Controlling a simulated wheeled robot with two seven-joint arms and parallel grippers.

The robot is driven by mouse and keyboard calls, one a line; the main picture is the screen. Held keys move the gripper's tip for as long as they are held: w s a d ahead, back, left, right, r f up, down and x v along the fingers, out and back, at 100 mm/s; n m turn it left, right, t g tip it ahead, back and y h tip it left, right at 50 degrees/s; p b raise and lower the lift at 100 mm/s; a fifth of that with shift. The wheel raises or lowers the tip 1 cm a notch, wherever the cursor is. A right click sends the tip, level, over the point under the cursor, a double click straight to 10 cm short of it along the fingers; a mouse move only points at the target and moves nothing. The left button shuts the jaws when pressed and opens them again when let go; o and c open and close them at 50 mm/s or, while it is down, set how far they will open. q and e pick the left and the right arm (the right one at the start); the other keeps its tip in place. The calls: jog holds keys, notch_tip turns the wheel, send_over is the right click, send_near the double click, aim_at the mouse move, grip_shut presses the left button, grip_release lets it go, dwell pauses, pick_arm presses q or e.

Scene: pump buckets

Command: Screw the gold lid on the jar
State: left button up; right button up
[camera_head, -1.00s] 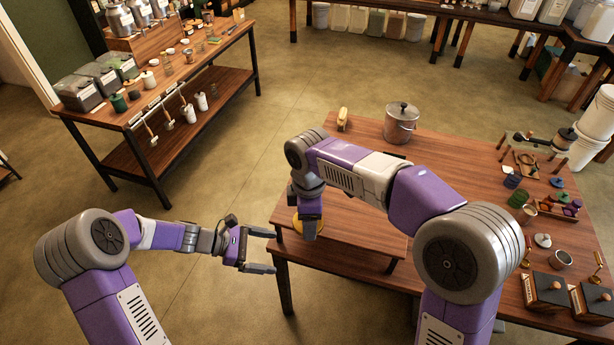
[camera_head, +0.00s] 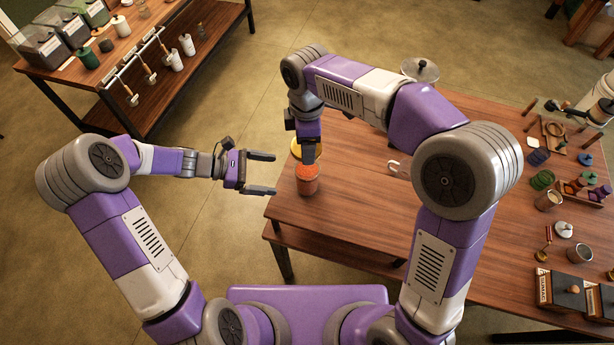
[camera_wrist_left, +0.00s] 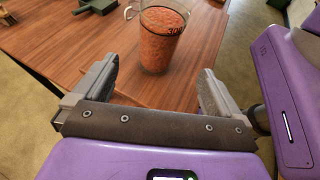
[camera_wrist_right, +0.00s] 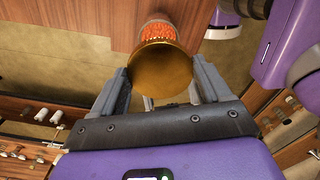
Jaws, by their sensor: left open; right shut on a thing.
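The jar (camera_head: 307,182) is clear, with orange-red contents. It stands near the table's left edge in the head view and shows at the top of the left wrist view (camera_wrist_left: 163,42). My right gripper (camera_head: 306,143) is shut on the gold lid (camera_head: 296,150), which fills the middle of the right wrist view (camera_wrist_right: 160,72). The lid is at the jar's top end; I cannot tell whether they touch. My left gripper (camera_head: 276,173) is open and empty, just left of the jar, its fingers pointing towards it. In the left wrist view no finger touches the jar.
The wooden table (camera_head: 350,215) is bare in front of the jar. Small pots, coils and boxes (camera_head: 568,295) crowd the table's right side. A shelf table (camera_head: 110,60) stands at the back left.

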aim_at(307, 177)
jog(key=shift+w, duration=0.1)
pick_arm(q)
jog(key=x, duration=1.2)
jog(key=shift+w+d, duration=0.1)
jog(key=shift+w, duration=0.1)
jog(key=c, duration=1.5)
pick_arm(e)
jog(key=shift+d+f, duration=0.1)
jog(key=shift+f, duration=2.45)
jog(key=shift+f, duration=0.9)
jog(key=shift+f, duration=0.55)
